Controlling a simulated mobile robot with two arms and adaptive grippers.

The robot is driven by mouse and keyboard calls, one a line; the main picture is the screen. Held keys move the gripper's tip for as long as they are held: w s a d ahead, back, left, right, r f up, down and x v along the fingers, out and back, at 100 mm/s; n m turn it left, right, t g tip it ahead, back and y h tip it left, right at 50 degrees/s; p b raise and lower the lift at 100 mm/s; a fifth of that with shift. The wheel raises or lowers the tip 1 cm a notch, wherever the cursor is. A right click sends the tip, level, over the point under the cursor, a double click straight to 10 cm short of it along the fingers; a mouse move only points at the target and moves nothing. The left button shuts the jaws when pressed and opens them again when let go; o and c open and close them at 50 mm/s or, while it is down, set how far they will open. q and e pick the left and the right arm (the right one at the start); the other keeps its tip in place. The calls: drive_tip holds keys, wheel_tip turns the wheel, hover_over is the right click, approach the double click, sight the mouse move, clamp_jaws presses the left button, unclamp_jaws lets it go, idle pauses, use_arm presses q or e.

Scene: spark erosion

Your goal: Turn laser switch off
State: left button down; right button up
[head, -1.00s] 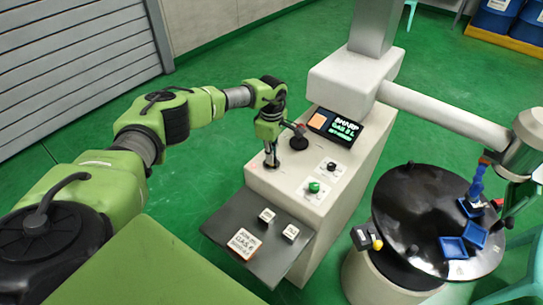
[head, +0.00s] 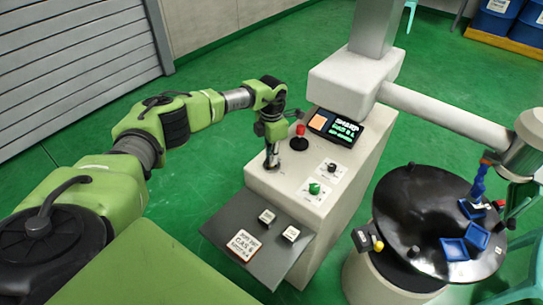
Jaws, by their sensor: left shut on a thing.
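The cream control console (head: 312,207) stands in the middle of the head view. My left gripper (head: 271,160) points down at the left end of its top. It is shut on a small switch there, which the fingers mostly hide. I cannot read the switch's label or setting. A red-topped black knob (head: 300,131) stands upright just right of the gripper. A black rotary knob (head: 332,166) and a green button (head: 314,188) sit on white plates nearer the front. My right gripper is not in view.
A lit display (head: 336,127) sits at the console's back. A dark shelf (head: 226,214) with labelled blocks juts from its front. A round black table (head: 410,205) with blue trays is at the right. A grey machine arm (head: 440,115) crosses above. Green floor lies open at left.

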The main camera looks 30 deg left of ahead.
use_arm(q)
drive_tip(key=n, duration=0.4)
drive_tip(key=shift+r+n, duration=0.1)
drive_tip(key=shift+n, duration=0.2)
idle(0.4)
drive_tip(key=c, duration=2.2)
unclamp_jaws()
drive_tip(key=shift+o, duration=0.2)
wheel_tip(320, 180, up, 12)
